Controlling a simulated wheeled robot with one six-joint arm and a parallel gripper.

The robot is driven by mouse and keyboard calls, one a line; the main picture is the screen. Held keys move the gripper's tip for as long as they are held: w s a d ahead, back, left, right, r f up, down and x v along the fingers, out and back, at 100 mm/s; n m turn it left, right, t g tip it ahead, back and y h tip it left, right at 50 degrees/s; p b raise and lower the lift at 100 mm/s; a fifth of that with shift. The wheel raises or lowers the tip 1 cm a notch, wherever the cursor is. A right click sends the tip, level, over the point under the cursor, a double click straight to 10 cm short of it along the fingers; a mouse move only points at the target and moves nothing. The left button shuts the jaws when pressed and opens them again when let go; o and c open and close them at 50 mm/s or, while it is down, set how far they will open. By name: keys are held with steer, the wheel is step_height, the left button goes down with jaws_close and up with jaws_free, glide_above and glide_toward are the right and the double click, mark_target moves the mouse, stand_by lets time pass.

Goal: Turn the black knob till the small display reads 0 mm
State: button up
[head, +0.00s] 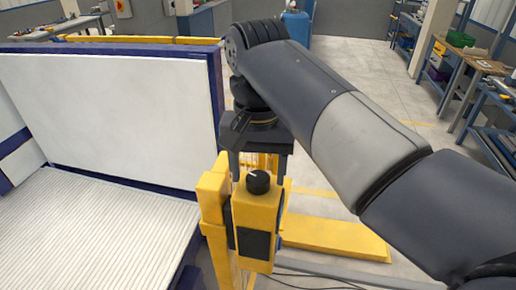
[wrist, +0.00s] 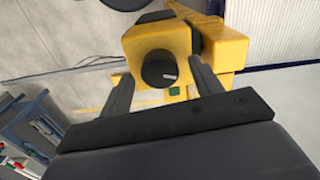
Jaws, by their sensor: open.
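The black knob (head: 258,182) sits on top of a yellow box (head: 256,212) on a yellow post. A pale mark shows on its top. In the wrist view the knob (wrist: 159,69) lies between and beyond the two fingers of my gripper (wrist: 158,88). My gripper is open, with a finger on either side of the knob and a gap to it. In the head view my gripper (head: 262,166) points down above the box. The dark panel (head: 254,243) on the box front may be the display; no reading shows. A small green patch (wrist: 175,91) shows beside the knob in the wrist view.
A large white panel with a blue frame (head: 130,110) stands to the left, over a ribbed white surface (head: 80,235). A yellow base (head: 335,238) and cables lie on the floor. Workbenches (head: 465,65) stand at the right. The floor between is clear.

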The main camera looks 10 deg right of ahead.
mark_target(258, 177)
step_height(258, 177, up, 10)
steer(key=shift+p, duration=0.45)
step_height(258, 177, down, 11)
steer(key=shift+r+b, duration=0.1)
steer(key=shift+b, duration=0.35)
stand_by(0.3)
